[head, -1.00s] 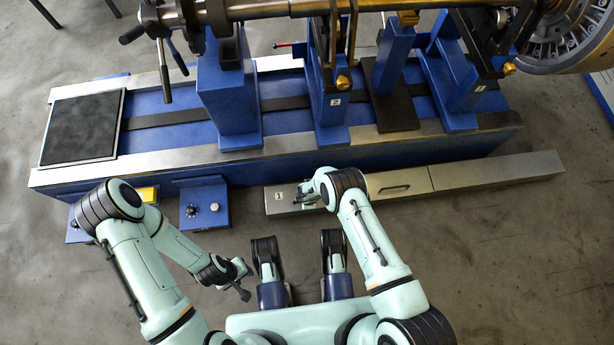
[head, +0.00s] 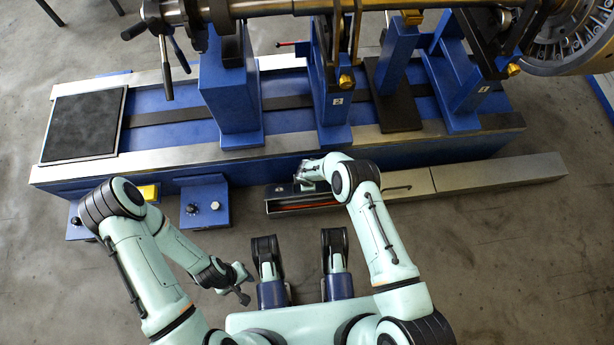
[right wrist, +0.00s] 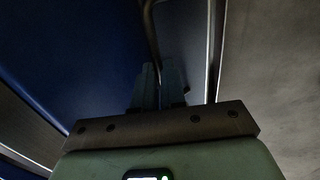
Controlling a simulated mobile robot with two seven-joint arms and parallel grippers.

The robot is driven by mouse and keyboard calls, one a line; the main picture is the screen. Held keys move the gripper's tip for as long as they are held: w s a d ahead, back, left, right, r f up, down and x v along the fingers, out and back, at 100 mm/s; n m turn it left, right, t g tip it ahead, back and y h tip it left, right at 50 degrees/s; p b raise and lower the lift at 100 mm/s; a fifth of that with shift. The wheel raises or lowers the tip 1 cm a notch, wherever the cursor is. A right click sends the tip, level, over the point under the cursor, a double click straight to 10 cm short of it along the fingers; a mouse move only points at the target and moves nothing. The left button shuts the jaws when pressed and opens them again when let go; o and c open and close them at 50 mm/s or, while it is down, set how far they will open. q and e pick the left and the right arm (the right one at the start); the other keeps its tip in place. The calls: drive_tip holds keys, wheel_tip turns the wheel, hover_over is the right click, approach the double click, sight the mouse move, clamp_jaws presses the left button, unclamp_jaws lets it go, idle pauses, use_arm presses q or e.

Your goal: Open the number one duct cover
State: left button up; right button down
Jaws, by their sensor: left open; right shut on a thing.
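The number one duct cover (head: 282,189) is the left section of the long metal duct in front of the blue machine base. It is tilted up along its far side, and the duct's inside shows with a reddish line (head: 305,206) in it. My right gripper (head: 308,173) is at the raised cover, partly hidden by its own wrist. In the right wrist view its fingers (right wrist: 158,88) are shut on the thin bar handle (right wrist: 150,35). My left gripper (head: 243,283) is open and empty above the floor, away from the duct.
The blue machine base (head: 270,160) stands right behind the duct. Two small blue control boxes (head: 204,206) stand left of the duct. The right duct sections (head: 500,172) lie closed. Bare floor (head: 500,260) is free at the right front.

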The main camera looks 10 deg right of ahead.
drive_tip(key=shift+w+d+f, duration=0.1)
drive_tip(key=shift+f, duration=0.05)
idle(0.4)
drive_tip(key=c, duration=1.2)
unclamp_jaws()
drive_tip(key=shift+f, duration=0.1)
drive_tip(key=shift+r, duration=0.35)
use_arm(q)
drive_tip(key=w+d+r+t+p, duration=0.1)
drive_tip(key=w+r+t+p, duration=0.3)
drive_tip(key=w+r, duration=0.4)
drive_tip(key=w+p, duration=0.1)
drive_tip(key=w, duration=0.2)
drive_tip(key=shift+w+d+m+p, duration=0.25)
drive_tip(key=shift+m+p, duration=0.15)
use_arm(e)
drive_tip(key=v, duration=1.3)
